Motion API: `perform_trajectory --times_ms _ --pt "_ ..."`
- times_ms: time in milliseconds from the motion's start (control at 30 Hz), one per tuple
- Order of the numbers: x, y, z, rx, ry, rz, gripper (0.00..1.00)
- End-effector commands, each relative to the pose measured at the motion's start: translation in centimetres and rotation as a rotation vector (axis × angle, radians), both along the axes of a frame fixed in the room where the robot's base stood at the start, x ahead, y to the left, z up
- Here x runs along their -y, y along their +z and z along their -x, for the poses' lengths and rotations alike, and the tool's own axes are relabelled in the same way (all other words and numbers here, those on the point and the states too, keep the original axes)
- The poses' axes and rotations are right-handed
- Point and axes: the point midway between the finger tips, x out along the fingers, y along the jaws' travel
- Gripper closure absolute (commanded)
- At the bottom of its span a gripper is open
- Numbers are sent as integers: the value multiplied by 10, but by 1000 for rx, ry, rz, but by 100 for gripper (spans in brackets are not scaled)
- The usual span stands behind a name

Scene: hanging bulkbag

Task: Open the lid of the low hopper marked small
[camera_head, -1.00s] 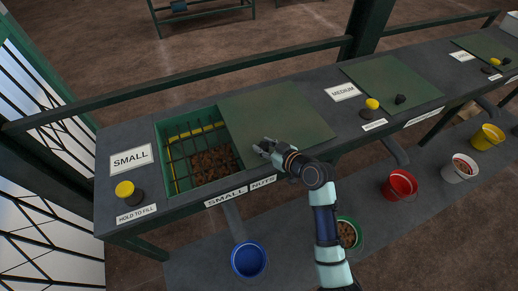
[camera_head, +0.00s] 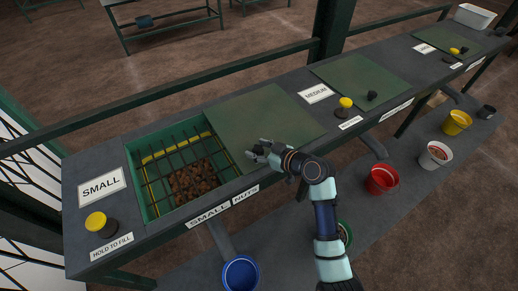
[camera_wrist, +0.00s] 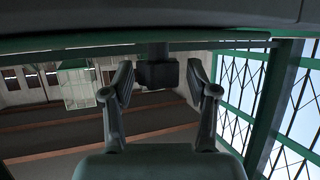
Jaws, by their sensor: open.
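The low hopper marked small (camera_head: 134,190) is at the left of the bench, with its left part uncovered. Brown nuts (camera_head: 198,180) show beneath its bar grid. Its flat green lid (camera_head: 265,112) lies to the right of the opening. My gripper (camera_head: 256,151) is at the lid's front left part. In the wrist view my gripper (camera_wrist: 157,85) has its two fingers spread, with a dark block-like knob (camera_wrist: 157,74) between their tips. Gaps show on both sides of the knob. In the head view the gripper hides this knob.
A yellow button (camera_head: 96,221) stands left of the hopper. The medium hopper's closed lid (camera_head: 360,80) with a black knob is farther right. A green rail (camera_head: 160,97) runs behind the bench. Blue (camera_head: 241,272) and red (camera_head: 381,180) buckets stand on the lower shelf.

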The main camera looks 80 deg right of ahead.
Motion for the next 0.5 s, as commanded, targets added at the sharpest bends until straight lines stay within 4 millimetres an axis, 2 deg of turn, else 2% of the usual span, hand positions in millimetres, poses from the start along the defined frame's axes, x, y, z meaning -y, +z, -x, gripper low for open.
perform_trajectory --times_ms 333,500 --pt "-1 2 3 2 -1 1 35" --pt "-14 13 27 2 -4 2 35"
